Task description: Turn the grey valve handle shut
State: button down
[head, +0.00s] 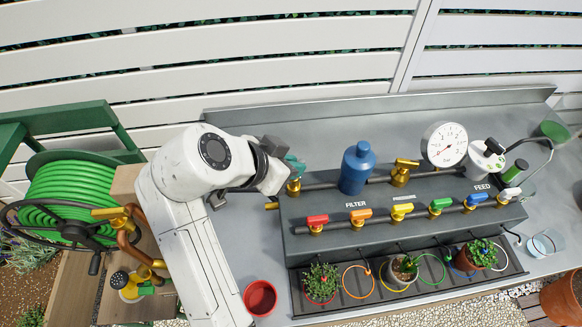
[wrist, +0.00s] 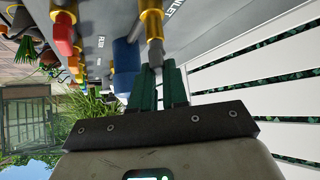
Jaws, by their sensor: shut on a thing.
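The grey valve handle (wrist: 155,54) shows in the wrist view as a short grey piece below a brass valve body (wrist: 151,24), near the "INLET" lettering. My gripper (wrist: 160,80) has its green fingers closed on either side of it. In the head view my gripper (head: 295,166) is at the left end of the upper pipe, over the brass fitting (head: 293,187). The gripper and arm mostly hide the handle there, so its exact angle cannot be told.
A blue filter canister (head: 357,168) stands close right of my gripper. A pressure gauge (head: 444,145) and a brass valve (head: 403,172) are farther right. Coloured handles, including red (head: 318,221) and a whitish one (head: 510,193), line the lower pipe. A red cup (head: 260,297) stands below.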

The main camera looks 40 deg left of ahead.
jog(key=m+h, duration=0.1)
jog(key=m+h+b, duration=0.1)
jog(key=m+g+h+b, duration=0.1)
jog(key=m, duration=0.1)
jog(key=shift+a+f, duration=0.2)
jog(key=shift+f, duration=0.1)
jog(key=shift+r+m+g+h, duration=0.1)
jog(key=shift+m+g+h, duration=0.3)
jog(key=shift+m+h, duration=0.7)
jog(key=shift+m, duration=0.3)
jog(key=shift+g, duration=0.3)
jog(key=c, duration=1.1)
grip_release()
jog(key=shift+w+a, duration=0.1)
jog(key=shift+c, duration=0.2)
jog(key=p+v, duration=0.1)
jog(key=v, duration=0.9)
jog(key=shift+s+a+r+p, duration=0.2)
jog(key=shift+s+r+p, duration=0.05)
jog(key=shift+p, duration=0.1)
